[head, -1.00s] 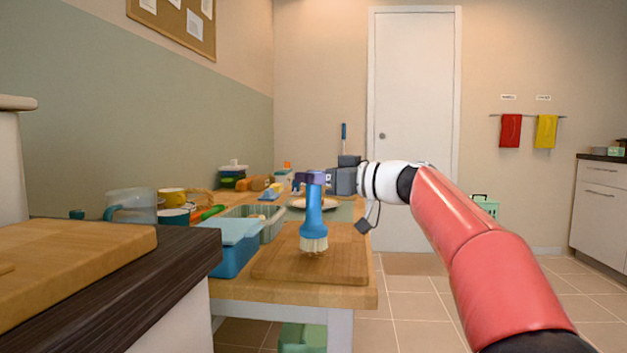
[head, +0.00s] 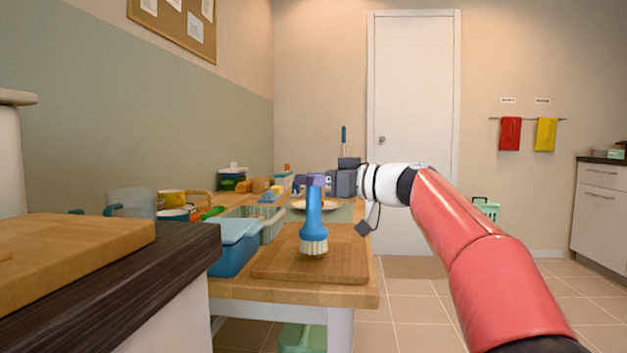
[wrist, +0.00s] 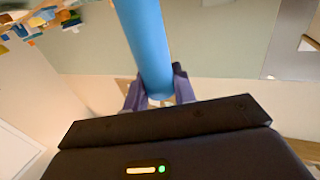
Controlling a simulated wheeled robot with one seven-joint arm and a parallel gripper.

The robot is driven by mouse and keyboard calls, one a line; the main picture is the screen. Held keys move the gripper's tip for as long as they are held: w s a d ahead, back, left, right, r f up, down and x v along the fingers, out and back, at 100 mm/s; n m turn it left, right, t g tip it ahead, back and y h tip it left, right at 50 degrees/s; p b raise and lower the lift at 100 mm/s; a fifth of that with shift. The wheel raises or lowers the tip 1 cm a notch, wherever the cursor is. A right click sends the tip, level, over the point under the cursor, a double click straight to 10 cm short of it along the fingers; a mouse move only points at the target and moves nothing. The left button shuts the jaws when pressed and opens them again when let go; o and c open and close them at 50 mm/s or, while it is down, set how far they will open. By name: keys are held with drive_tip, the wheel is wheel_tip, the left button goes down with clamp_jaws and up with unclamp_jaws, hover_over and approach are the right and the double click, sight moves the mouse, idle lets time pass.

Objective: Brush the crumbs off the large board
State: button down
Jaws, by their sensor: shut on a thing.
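My gripper (head: 314,180) is shut on the blue handle of a brush (head: 313,215). The brush hangs upright with its pale bristles down at the large wooden board (head: 345,262); I cannot tell whether the bristles touch the board. In the wrist view the brush handle (wrist: 146,40) runs up from between the purple fingers of my gripper (wrist: 158,90). The board lies flat at the near end of the wooden table. No crumbs can be made out at this size.
A blue box with a light lid (head: 235,245) stands left of the board. A greenish clear bin (head: 272,228) and a plate (head: 300,204) are behind. A dark counter (head: 165,260) with another wooden board (head: 75,250) is at the near left.

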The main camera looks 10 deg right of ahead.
drive_tip(key=shift+f, duration=0.6)
idle(0.5)
drive_tip(key=shift+w+a, duration=0.25)
drive_tip(key=shift+a, duration=0.55)
drive_tip(key=shift+w+a, duration=0.25)
drive_tip(key=shift+a, duration=0.5)
drive_tip(key=shift+a, duration=0.25)
